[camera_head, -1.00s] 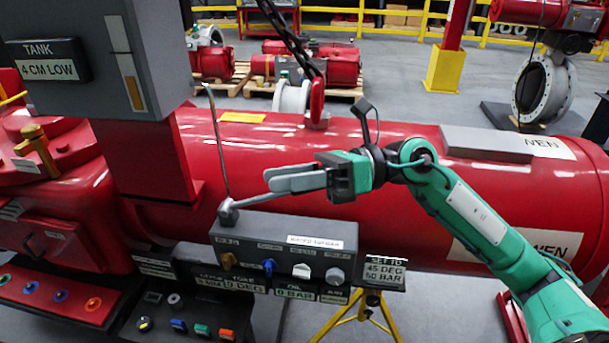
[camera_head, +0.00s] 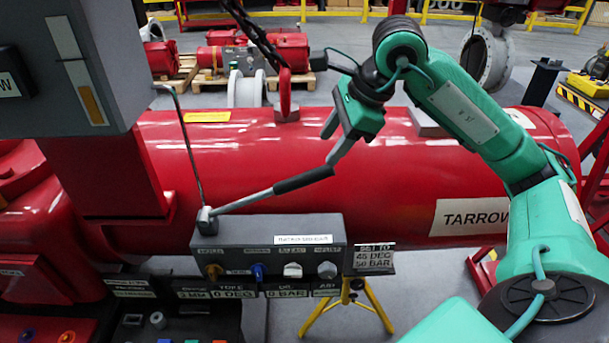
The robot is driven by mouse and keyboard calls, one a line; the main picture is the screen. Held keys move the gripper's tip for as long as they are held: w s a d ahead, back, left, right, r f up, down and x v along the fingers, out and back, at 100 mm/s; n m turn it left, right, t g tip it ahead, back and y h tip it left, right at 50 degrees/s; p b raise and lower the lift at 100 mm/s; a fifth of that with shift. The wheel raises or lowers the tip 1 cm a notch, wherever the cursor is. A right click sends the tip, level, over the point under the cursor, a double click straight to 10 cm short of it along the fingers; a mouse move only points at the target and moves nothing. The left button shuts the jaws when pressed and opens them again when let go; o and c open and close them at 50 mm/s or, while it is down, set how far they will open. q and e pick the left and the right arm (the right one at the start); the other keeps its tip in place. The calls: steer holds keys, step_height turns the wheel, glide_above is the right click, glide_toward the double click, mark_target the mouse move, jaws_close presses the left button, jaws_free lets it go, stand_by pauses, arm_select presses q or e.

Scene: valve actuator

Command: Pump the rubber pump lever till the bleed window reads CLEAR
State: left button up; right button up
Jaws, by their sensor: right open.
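The pump lever (camera_head: 303,180) has a black rubber grip on a grey rod. It slants up to the right from its pivot at the left end of the grey pump box (camera_head: 270,236). My right gripper (camera_head: 334,143) is open, its fingers pointing down near the grip's outer end. One finger appears close to that end; I cannot tell whether it touches. Small readout plates (camera_head: 234,292) sit under the box; two read 0 DEG and 0 BAR. I cannot pick out a bleed window reading CLEAR. My left gripper is not in view.
A thin bent rod (camera_head: 188,140) stands up beside the lever pivot. A large red cylinder (camera_head: 400,185) lies behind the box. A grey cabinet (camera_head: 70,75) fills the upper left. A plate (camera_head: 375,258) reads SET TO 45 DEG 50 BAR, by a yellow stand (camera_head: 347,305).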

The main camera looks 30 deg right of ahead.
mark_target(310, 173)
steer(key=p+x, duration=0.2)
steer(key=x, duration=0.8)
steer(key=shift+a, duration=0.1)
steer(key=shift+w+a+f, duration=0.15)
steer(key=shift+w+f, duration=0.15)
steer(key=shift+f, duration=0.35)
